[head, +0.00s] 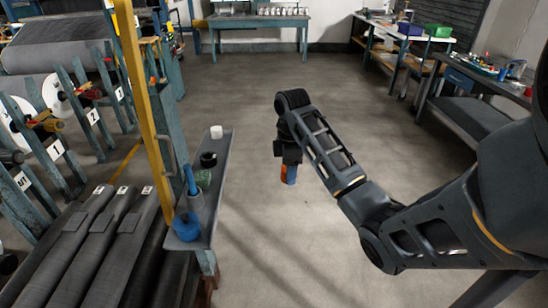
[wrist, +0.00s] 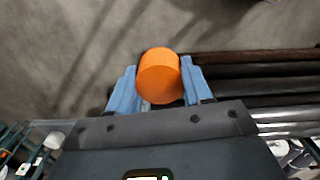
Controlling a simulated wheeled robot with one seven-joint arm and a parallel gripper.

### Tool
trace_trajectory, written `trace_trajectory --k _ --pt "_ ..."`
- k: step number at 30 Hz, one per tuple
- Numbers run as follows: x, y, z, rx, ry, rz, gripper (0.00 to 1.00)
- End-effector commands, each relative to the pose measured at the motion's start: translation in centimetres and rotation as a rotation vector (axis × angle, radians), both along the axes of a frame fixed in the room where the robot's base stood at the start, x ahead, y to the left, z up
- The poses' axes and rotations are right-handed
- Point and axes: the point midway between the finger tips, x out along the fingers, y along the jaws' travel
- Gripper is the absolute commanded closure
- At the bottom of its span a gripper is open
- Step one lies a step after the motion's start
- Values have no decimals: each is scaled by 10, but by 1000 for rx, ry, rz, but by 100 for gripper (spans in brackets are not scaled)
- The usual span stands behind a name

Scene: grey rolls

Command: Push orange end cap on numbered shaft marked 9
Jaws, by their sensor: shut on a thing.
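The orange end cap (wrist: 158,75) is a short round piece held between the two blue fingers of my gripper (wrist: 160,84) in the wrist view. In the head view my gripper (head: 289,172) hangs over open floor right of the narrow grey shelf, with a bit of orange showing. A rack at the left carries shaft ends, one with a yellow end (head: 47,122) and one with a red end (head: 90,93). White number cards (head: 55,150) sit on its posts. I cannot read a 9 on any of them. My gripper is well apart from the rack.
The narrow shelf (head: 222,165) holds a blue tub (head: 187,227), a grey cup and a white piece (head: 216,132). A yellow post (head: 140,90) stands between it and the rack. Dark rolls (head: 70,250) lie at the lower left. The middle floor is clear.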

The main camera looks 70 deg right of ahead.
Motion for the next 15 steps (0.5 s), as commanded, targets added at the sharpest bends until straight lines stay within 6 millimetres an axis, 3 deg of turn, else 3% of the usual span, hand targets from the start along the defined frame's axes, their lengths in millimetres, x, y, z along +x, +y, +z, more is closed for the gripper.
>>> trace_trajectory --k 8,15 --pt "24 75 -29 6 0 -82 79" --pt "58 184 -71 5 3 -210 79"
